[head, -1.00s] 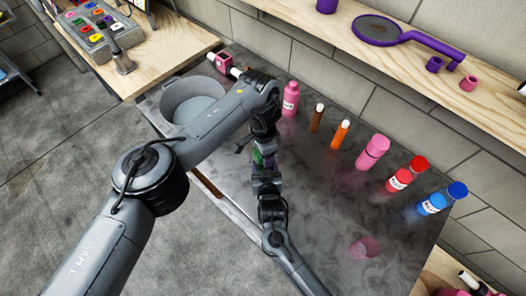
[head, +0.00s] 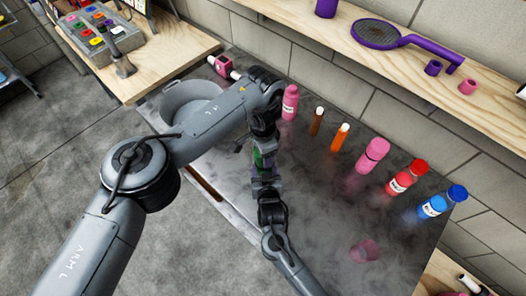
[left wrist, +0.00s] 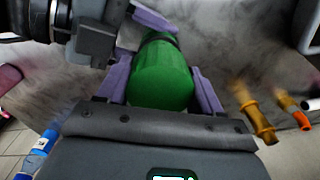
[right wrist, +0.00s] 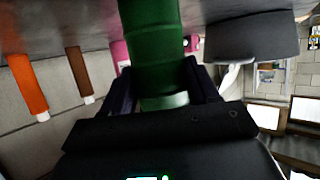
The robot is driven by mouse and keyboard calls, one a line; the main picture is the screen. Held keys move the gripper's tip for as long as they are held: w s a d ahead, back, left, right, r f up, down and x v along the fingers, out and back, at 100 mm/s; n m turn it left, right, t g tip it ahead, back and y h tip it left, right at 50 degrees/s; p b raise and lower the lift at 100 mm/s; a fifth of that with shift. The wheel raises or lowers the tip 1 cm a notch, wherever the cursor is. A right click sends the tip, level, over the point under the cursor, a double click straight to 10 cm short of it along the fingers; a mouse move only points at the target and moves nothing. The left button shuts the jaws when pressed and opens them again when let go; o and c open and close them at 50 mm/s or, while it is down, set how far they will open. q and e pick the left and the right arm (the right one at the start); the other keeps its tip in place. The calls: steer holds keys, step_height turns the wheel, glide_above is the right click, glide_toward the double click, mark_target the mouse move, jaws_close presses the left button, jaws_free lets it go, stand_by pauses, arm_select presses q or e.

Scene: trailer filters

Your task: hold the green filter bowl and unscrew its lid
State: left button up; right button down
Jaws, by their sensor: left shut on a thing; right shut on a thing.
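The green filter bowl (head: 260,157) is held over the grey metal table between my two grippers, mostly hidden in the head view. In the left wrist view the green body (left wrist: 163,78) lies between the purple fingers of my left gripper (left wrist: 162,90), with a dark band at its far end. In the right wrist view the green body (right wrist: 152,38) rises between the dark fingers of my right gripper (right wrist: 163,92), with a paler end near the palm. Both grippers are shut on the green piece from opposite ends. I cannot tell where the lid meets the bowl.
A grey round tub (head: 187,100) stands at the table's left. Pink (head: 290,102), brown (head: 316,121), orange (head: 340,136), red (head: 405,178) and blue (head: 440,202) bottles stand along the back.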

arm_select(q)
steer(key=shift+r, duration=2)
arm_select(e)
steer(key=shift+c, duration=1)
jaws_free()
